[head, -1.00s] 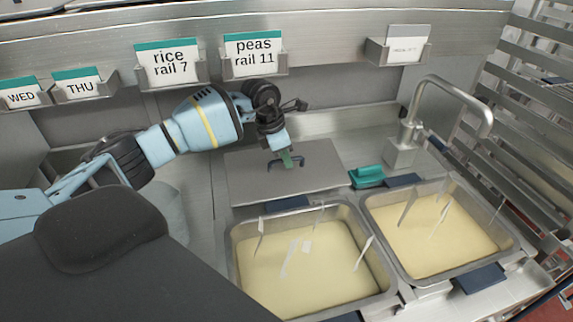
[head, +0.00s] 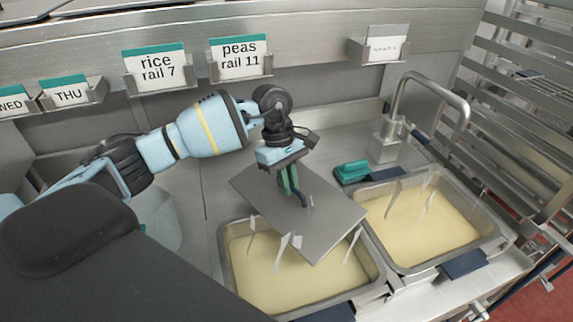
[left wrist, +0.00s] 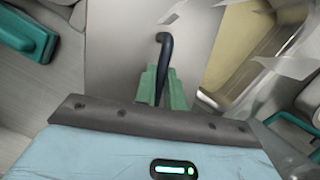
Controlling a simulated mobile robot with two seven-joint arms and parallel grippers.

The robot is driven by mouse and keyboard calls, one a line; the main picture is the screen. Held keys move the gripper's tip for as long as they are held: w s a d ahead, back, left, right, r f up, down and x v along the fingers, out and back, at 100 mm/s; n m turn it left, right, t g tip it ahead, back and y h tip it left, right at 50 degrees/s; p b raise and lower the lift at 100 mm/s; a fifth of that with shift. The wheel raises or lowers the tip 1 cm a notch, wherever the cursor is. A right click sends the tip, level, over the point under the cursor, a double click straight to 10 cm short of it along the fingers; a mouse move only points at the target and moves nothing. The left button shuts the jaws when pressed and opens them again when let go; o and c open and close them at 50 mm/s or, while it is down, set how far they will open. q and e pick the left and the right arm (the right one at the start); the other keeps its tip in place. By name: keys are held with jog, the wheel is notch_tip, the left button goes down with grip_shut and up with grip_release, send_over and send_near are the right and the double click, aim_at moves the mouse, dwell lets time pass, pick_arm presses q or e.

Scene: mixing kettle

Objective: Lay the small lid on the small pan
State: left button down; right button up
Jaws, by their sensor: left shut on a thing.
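The flat grey lid (head: 335,222) has a dark bar handle and hangs tilted and turned in the head view. My left gripper (head: 291,184) is shut on that handle, with its green fingers above the plate. In the left wrist view the fingers (left wrist: 160,88) close on the dark handle (left wrist: 164,55), and the lid (left wrist: 118,50) lies behind. Two metal pans of pale yellow content show: a left pan (head: 227,262) and a right pan (head: 476,203). The lid overlaps the left pan's back part in the picture. I cannot tell which pan is the small one. My right gripper is not in view.
Thin white upright strips stick out of both pans. A teal-handled object (head: 352,171) lies behind the right pan, near a tap (head: 400,105). Card holders (head: 160,82) line the back ledge. A slatted metal rack (head: 520,120) stands at the right.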

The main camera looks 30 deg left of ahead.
pick_arm(q)
jog(key=s+d+m+y, duration=0.1)
jog(key=s+d+m, duration=0.1)
jog(key=s+m, duration=0.1)
jog(key=s+d+r+m+g+y, duration=0.1)
jog(key=s+d+m, duration=0.1)
jog(key=m, duration=0.3)
jog(key=s+d+m+g+y, duration=0.1)
jog(key=s+m, duration=0.3)
jog(key=m, duration=0.1)
jog(key=shift+s+d+r+p, duration=0.3)
jog(key=shift+d+p, duration=0.1)
jog(key=shift+s+d+m, duration=0.1)
jog(key=shift+s+m, duration=0.3)
jog(key=shift+m, duration=0.3)
jog(key=shift+d, duration=0.15)
